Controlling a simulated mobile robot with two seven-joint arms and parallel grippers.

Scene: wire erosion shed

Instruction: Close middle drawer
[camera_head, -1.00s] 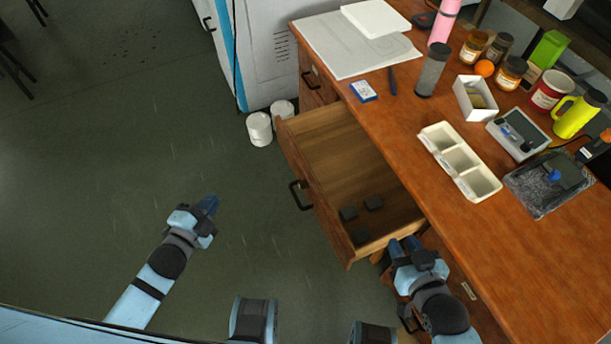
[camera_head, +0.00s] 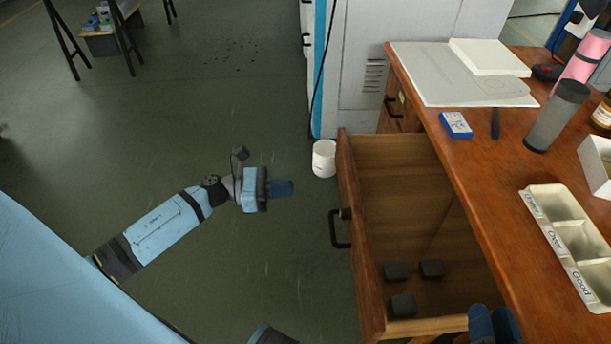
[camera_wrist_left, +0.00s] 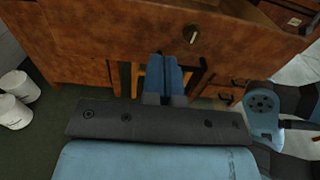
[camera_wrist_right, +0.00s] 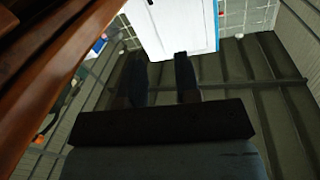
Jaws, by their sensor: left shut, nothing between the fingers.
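The middle drawer (camera_head: 365,290) of the wooden desk stands pulled out, its front panel facing left with a dark handle (camera_head: 337,229). Several dark blocks, including one nearest the front (camera_head: 403,305), lie inside it. My left gripper (camera_head: 284,188) is shut and empty, left of the drawer front and apart from it, pointing toward it. In the left wrist view my closed fingers (camera_wrist_left: 165,72) point at the wooden front (camera_wrist_left: 110,35), where a handle (camera_wrist_left: 191,33) shows above them. My right gripper (camera_head: 493,325) is by the drawer's near right corner, partly cut off; in the right wrist view its fingers (camera_wrist_right: 160,75) are apart and empty.
The desk top (camera_head: 465,165) holds papers, a blue card box (camera_head: 456,125), a grey cylinder (camera_head: 557,115) and a labelled compartment tray (camera_head: 545,235). A white cabinet (camera_head: 440,25) stands behind, a white pot (camera_head: 324,158) on the floor.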

